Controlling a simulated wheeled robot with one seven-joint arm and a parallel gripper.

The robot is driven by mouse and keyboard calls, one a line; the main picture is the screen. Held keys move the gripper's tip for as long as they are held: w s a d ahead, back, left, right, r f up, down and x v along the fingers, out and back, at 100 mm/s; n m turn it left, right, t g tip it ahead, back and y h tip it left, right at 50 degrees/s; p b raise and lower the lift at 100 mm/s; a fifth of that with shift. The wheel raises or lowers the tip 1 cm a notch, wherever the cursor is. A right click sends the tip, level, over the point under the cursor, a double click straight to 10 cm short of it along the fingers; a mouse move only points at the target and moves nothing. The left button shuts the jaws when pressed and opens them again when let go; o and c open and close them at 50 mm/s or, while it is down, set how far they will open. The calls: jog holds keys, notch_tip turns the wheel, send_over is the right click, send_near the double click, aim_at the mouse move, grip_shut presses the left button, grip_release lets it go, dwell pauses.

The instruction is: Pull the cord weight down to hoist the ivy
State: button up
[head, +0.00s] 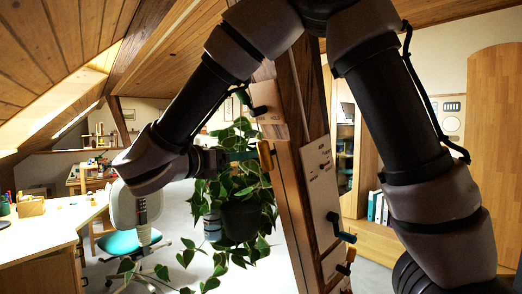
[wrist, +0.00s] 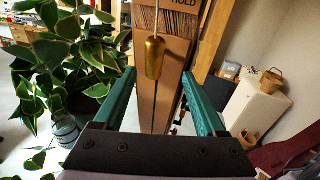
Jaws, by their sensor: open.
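The cord weight (wrist: 155,57) is a brass cylinder hanging upright on a thin cord in front of a wooden board; in the head view it is the yellowish piece (head: 265,155) at my fingertips. My gripper (wrist: 158,78) is open, its two green fingers on either side of the weight's line, with a gap visible on both sides. It also shows in the head view (head: 250,156), reaching from the left towards the post. The ivy (wrist: 62,60) hangs to the left in the wrist view; in the head view it trails from a dark pot (head: 240,222) below my gripper.
The timber post (head: 290,200) carries boards with dark cranks, one low right (head: 341,228). A jar (head: 212,227) hangs by the ivy. A desk (head: 45,232) and chair (head: 128,240) stand left.

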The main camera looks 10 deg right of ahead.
aim_at(260, 151)
jog(key=x, duration=1.1)
jog(key=shift+w+a+r, duration=0.15)
jog(key=shift+w+a, duration=0.15)
jog(key=shift+w, duration=0.1)
grip_shut()
dwell(0.9)
